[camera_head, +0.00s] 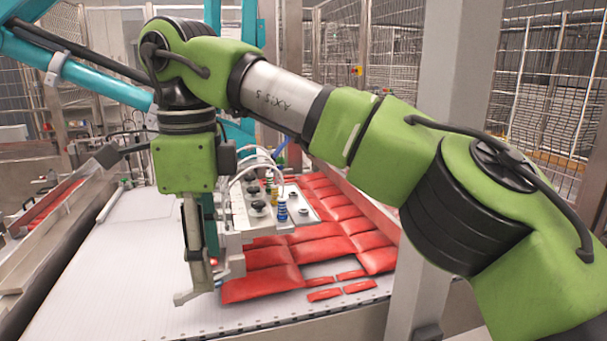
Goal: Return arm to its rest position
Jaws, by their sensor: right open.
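My right arm (385,140), green with black joints and a grey metal link, reaches in from the right across the view. Its right gripper (203,286) hangs downward at the left centre, open, with nothing seen between its fingers. It hangs above the front part of a white conveyor surface (120,260). The vacuum picker head (238,212), a pale plate with black knobs and a blue fitting, is just right of and behind the gripper. Whether the two touch is unclear. My left gripper is not in view.
Red packets (262,284) lie in rows on the conveyor's right side, with small loose ones (325,294) near its front edge. Teal picker arms (95,82) cross the upper left. A grey post (420,290) stands at the right, partly behind my arm. The conveyor's left side is bare.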

